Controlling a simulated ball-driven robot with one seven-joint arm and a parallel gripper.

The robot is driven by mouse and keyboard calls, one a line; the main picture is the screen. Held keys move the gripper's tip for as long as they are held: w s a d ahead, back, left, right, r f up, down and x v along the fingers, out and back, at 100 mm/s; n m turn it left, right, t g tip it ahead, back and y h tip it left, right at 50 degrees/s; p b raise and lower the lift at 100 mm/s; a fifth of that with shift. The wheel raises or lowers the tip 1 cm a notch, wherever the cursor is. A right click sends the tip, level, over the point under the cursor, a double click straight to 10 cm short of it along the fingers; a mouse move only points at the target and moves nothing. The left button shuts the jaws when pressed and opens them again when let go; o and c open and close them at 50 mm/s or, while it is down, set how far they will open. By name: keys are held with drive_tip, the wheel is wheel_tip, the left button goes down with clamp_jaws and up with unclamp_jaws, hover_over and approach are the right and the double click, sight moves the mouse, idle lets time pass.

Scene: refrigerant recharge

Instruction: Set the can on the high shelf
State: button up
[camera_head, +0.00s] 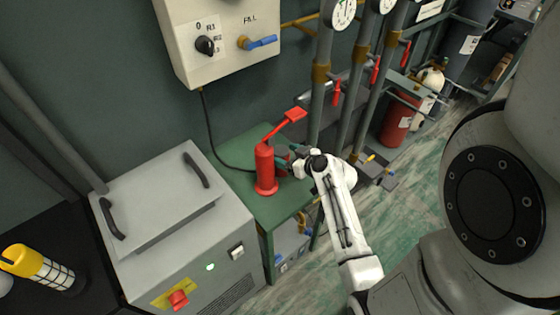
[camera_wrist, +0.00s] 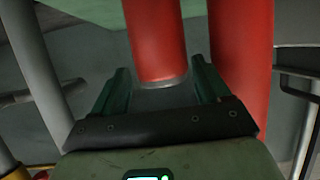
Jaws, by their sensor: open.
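No clearly identifiable high shelf shows in either view.
The green table (camera_head: 285,203) is beside a grey machine (camera_head: 190,235). A control box (camera_head: 215,40) hangs above, its black cable behind the can. Grey pipes (camera_head: 320,90) with red handles rise at the right. Another red cylinder (camera_wrist: 240,60) is right of the fingers in the wrist view.

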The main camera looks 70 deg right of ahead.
drive_tip(key=shift+p+x, duration=0.5)
drive_tip(key=shift+x, duration=1.95)
drive_tip(key=shift+f, duration=0.1)
drive_tip(key=c, duration=1.1)
